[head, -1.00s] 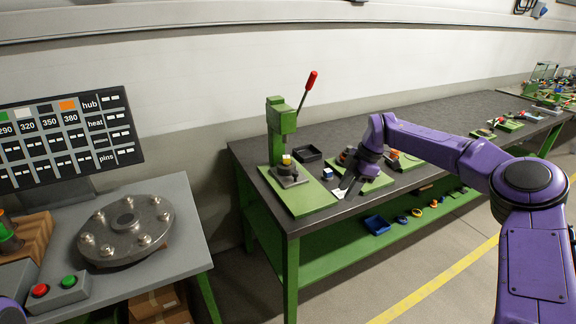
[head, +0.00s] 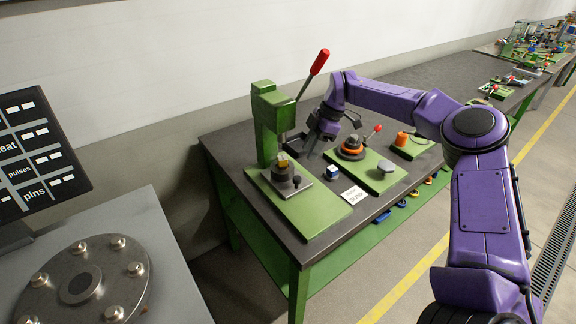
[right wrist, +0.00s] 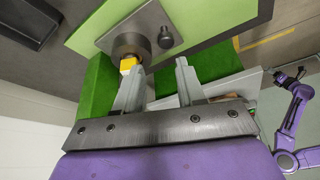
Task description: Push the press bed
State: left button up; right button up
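The green press (head: 268,118) with its red-tipped lever (head: 320,62) stands at the bench's near left end on a green base (head: 315,208). Its press bed is a grey plate (head: 303,190) with a dark round fixture (head: 282,173), a yellow piece and a small knob. The lever points up. The plate (right wrist: 150,22) and yellow piece (right wrist: 128,64) also show in the right wrist view. My right gripper (head: 311,152) is just right of the press column, above the bench, apart from the bed. Its fingers (right wrist: 160,80) are spread with nothing visibly held. My left gripper is not in view.
A blue and white block (head: 332,174) and a white card (head: 353,195) lie right of the press base. A second green base (head: 372,180) holds an orange-ringed fixture. A large flanged disc (head: 85,285) lies on the grey table.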

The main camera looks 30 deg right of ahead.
aim_at(298, 178)
jog(key=p+x, duration=0.1)
jog(key=x, duration=0.2)
jog(key=p+x, duration=0.1)
jog(key=x, duration=0.2)
jog(key=p+x, duration=0.1)
jog(key=x, duration=0.2)
jog(key=shift+s+a+f, duration=0.15)
jog(key=shift+a+f, duration=0.1)
jog(key=shift+a, duration=0.2)
jog(key=shift+s+r, duration=0.1)
jog(key=shift+s, duration=0.25)
jog(key=shift+w, duration=0.1)
grip_shut()
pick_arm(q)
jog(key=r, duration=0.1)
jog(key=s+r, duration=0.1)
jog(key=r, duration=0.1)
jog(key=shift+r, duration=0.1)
